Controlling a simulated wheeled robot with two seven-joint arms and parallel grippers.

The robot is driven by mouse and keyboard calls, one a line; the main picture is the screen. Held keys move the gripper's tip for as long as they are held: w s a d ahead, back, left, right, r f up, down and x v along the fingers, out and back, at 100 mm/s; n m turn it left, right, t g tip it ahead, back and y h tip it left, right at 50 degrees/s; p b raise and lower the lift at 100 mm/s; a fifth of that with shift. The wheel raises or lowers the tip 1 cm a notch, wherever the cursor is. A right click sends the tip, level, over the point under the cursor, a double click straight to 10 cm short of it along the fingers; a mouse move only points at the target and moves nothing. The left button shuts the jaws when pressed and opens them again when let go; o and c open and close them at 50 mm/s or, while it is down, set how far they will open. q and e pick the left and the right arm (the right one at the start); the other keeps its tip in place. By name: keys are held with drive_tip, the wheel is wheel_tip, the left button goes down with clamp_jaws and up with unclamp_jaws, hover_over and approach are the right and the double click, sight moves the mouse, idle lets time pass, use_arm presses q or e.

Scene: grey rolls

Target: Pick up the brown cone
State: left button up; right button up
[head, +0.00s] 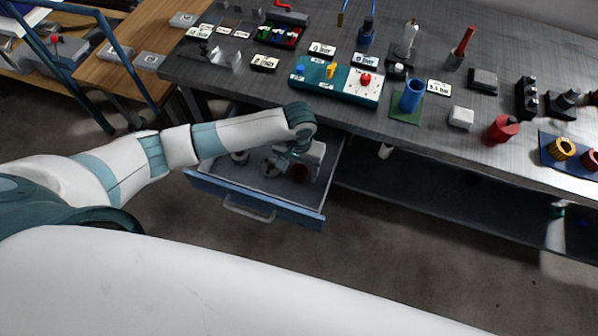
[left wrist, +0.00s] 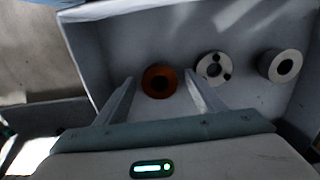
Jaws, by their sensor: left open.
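The brown cone (left wrist: 160,81) shows in the left wrist view as a round orange-brown piece with a dark centre, on the drawer floor. It also shows partly in the head view (head: 300,174), below my left gripper. My left gripper (left wrist: 158,77) is open, with its fingers on either side of the cone in the picture and nothing held. In the head view my left gripper (head: 298,160) reaches down into the open drawer. I cannot tell how far the fingertips are above the cone. My right gripper is not in view.
The open drawer (head: 254,202) has blue-grey walls around the gripper. A grey disc with holes (left wrist: 214,69) and a grey roll (left wrist: 282,66) lie right of the cone in the left wrist view. The crowded workbench (head: 300,111) overhangs behind the drawer.

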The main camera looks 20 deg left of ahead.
use_arm(q)
drive_tip(key=shift+f, duration=0.55)
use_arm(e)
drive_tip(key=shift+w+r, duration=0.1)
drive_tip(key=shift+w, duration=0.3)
use_arm(q)
drive_tip(key=c, duration=1.4)
drive_tip(key=shift+o, duration=0.2)
